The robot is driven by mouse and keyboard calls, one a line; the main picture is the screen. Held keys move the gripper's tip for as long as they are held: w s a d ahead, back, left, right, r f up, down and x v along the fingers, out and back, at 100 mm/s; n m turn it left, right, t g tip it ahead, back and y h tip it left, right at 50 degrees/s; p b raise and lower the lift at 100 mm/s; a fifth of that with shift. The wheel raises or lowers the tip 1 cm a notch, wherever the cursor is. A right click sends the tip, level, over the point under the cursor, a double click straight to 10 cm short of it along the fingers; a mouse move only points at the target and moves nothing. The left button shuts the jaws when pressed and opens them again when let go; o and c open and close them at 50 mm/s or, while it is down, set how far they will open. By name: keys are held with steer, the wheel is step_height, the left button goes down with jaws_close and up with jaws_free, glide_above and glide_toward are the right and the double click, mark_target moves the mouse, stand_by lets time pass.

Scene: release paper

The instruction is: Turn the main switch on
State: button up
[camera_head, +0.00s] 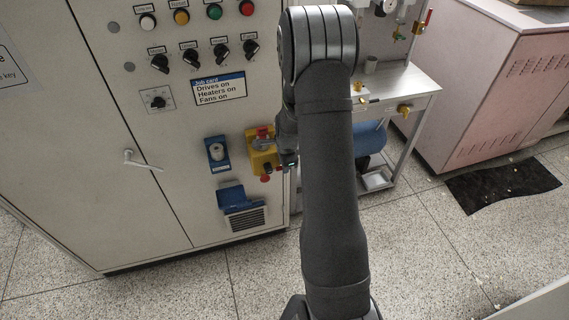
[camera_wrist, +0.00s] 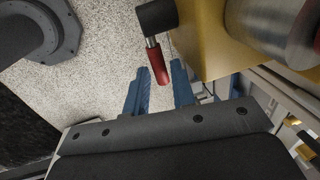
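A yellow switch box (camera_head: 257,164) with red parts is mounted low on the right side of the grey cabinet front, partly hidden by my arm. I take it for the main switch; its label cannot be read. In the wrist view the yellow box (camera_wrist: 205,42) fills the upper right, with a metal cylinder (camera_wrist: 270,22) on it. A red-ended lever (camera_wrist: 159,66) with a black base sticks out beside the box. My gripper (camera_wrist: 160,88) is open, its blue fingers apart on either side of the lever's red end. No contact is visible. The head view hides most of the gripper.
A blue-plated switch (camera_head: 217,153) sits left of the yellow box, above a blue holder (camera_head: 237,198) and a vent. Knobs, lamps and a job card (camera_head: 219,88) are higher on the cabinet. A metal bench (camera_head: 405,88) stands close on the right.

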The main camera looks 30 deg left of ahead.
jaws_close()
